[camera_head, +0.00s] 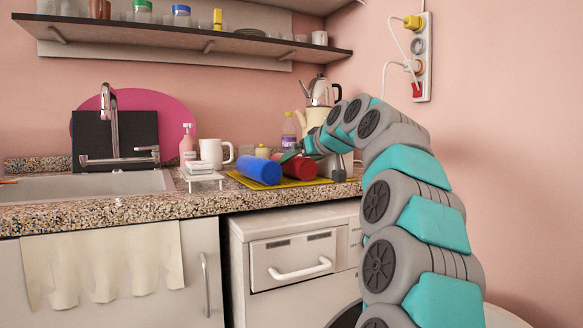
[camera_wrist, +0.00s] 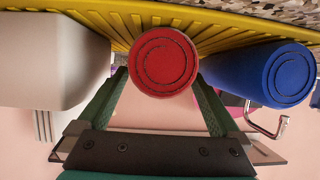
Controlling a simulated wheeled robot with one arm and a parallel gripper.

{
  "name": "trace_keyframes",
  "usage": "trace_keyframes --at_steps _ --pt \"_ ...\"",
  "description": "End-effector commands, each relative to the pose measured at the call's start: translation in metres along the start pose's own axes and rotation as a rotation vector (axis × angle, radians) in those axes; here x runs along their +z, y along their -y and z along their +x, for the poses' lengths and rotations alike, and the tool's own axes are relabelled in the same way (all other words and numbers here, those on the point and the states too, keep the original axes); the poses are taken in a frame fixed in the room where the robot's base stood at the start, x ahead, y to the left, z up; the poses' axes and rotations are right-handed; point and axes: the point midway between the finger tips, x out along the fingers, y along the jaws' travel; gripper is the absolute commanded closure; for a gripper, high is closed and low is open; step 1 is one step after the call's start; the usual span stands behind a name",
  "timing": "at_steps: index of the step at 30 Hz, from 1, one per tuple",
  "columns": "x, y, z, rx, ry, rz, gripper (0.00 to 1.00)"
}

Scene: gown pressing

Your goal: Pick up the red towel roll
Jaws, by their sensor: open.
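The red towel roll (camera_head: 301,168) lies on a yellow ribbed mat (camera_head: 243,180) on the counter, just right of a blue roll (camera_head: 258,169). In the wrist view, which looks upside down, the round end of the red roll (camera_wrist: 164,62) faces me at the top centre. My gripper (camera_wrist: 165,85) is open, with one green finger on each side of the red roll's end. I cannot tell whether the fingers touch it. In the head view my gripper (camera_head: 300,152) is at the red roll, partly hidden by my own arm.
The blue roll (camera_wrist: 262,74) is close beside one finger in the wrist view, and a pale rounded object (camera_wrist: 50,60) is close to the other. A shelf hangs above.

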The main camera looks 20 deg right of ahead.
Motion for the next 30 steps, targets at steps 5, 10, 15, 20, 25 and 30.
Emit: trace_keyframes --at_steps 5,10,15,20,25,30 --pt "-0.002 -0.001 0.022 0.002 -0.002 -0.001 0.0" --pt "-0.001 0.0 0.032 0.001 -0.002 0.0 0.0" --pt "-0.002 0.0 0.031 0.001 -0.002 0.0 0.0" --pt "-0.002 0.0 0.031 0.001 -0.002 -0.001 0.17" --pt "-0.002 -0.001 0.031 0.001 -0.002 -0.001 0.36" --pt "-0.002 -0.001 0.031 0.001 -0.002 -0.001 0.55"
